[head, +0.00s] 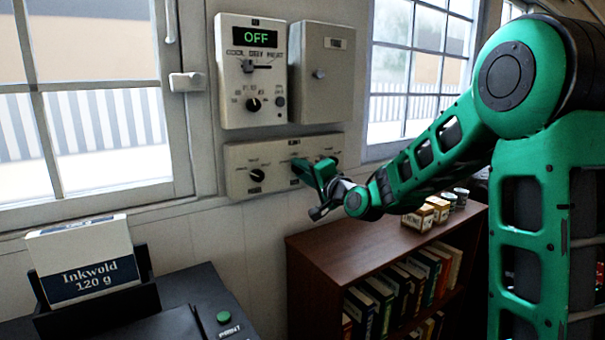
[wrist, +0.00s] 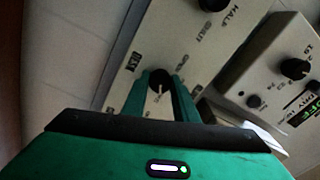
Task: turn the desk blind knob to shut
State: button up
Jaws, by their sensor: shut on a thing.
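A cream blind panel (head: 236,184) with two black knobs is on the wall under the two boxes. My gripper (head: 312,168) is at its right-hand knob, which the green fingers mostly hide in the head view. In the wrist view the fingers are shut on this black knob (wrist: 160,79), one on each side. A pale pointer line shows on it, toward the bottom of the picture. I cannot tell which mark it points to. The small label beside it is too blurred to read surely. The panel's other knob (head: 257,175) stands free to the left.
Above are a control box (head: 240,110) with a green "OFF" display and a closed cream box (head: 335,95). A bookshelf (head: 330,245) with jars and small boxes on top stands below right. A printer (head: 205,290) with a paper pack is at lower left.

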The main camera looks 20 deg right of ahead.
jog(key=shift+d, duration=0.35)
jog(key=o, duration=1.1)
jog(key=shift+w+f, duration=0.1)
jog(key=shift+w, duration=0.05)
jog(key=shift+c, duration=0.2)
jog(key=shift+a, duration=0.15)
jog(key=shift+s, duration=0.2)
jog(key=v, duration=1)
jog(key=shift+s, duration=0.2)
